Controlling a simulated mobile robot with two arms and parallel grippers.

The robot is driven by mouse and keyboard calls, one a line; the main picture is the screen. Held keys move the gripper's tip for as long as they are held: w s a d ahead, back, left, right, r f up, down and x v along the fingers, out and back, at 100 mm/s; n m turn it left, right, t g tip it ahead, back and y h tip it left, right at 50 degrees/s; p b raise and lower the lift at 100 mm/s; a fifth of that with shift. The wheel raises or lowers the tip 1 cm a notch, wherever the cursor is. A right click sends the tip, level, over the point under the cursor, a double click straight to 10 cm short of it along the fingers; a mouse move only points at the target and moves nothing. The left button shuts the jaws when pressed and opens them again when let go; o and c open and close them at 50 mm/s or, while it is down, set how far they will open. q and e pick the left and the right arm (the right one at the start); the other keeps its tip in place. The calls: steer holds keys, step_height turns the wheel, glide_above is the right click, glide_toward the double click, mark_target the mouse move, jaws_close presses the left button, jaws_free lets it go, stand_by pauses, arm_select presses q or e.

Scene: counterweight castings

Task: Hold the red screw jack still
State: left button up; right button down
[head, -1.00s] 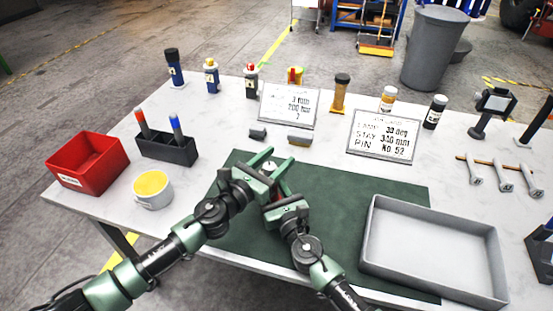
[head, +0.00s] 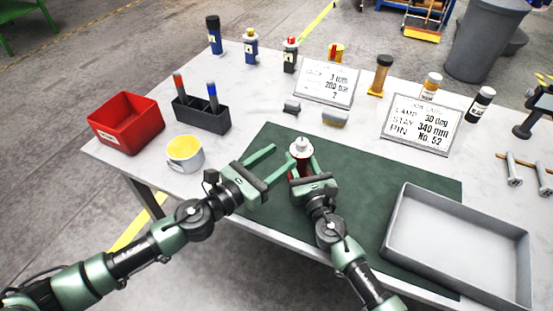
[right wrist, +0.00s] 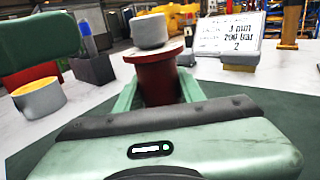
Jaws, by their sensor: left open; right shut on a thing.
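The red screw jack (head: 298,171) stands upright on the green mat (head: 349,187), with a pale round cap on top. My right gripper (head: 304,168) is shut on its body; the jack (right wrist: 160,78) also shows between the fingers in the right wrist view. My left gripper (head: 270,164) is open and empty, just left of the jack, its fingers pointing toward the back right. The jack's lower part is hidden behind my right gripper.
A red bin (head: 125,122), a black holder (head: 202,116) with two markers and a yellow-topped cup (head: 185,153) stand at the left. A grey tray (head: 460,245) lies at the right. Two sign cards (head: 327,82) (head: 422,123) stand behind the mat.

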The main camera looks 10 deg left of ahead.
stand_by(0.3)
steer(key=c, duration=0.8)
jaws_free()
